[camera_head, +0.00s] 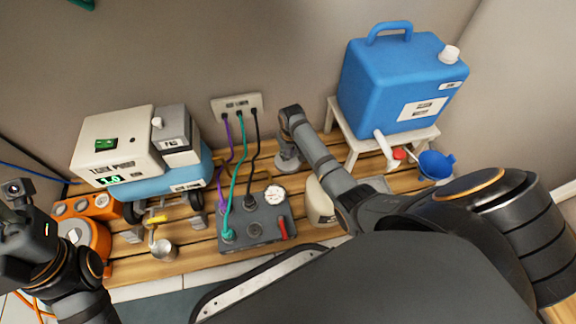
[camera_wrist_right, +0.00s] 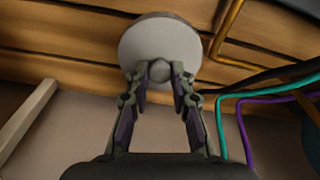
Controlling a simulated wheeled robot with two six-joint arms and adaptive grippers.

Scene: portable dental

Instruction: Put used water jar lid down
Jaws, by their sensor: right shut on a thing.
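The used water jar lid (camera_head: 284,162) is a grey-white disc with a round knob. My right gripper (camera_head: 289,147) is shut on the knob. In the right wrist view the lid (camera_wrist_right: 150,38) lies flat-on beyond the fingers (camera_wrist_right: 161,74), over the wooden slats. I cannot tell whether the lid touches the slats. A cream jar (camera_head: 320,204), probably the used water jar, stands to the right of the lid, partly hidden by my right arm. My left arm shows at the left edge, but its fingers cannot be made out.
A grey control box (camera_head: 262,228) with a gauge and hoses stands in front of the lid. A wall outlet (camera_head: 237,104) is behind. A blue water tank (camera_head: 392,85) stands on a white stand at right, a blue funnel (camera_head: 436,165) beside it. A cream-and-blue machine (camera_head: 122,147) stands at left.

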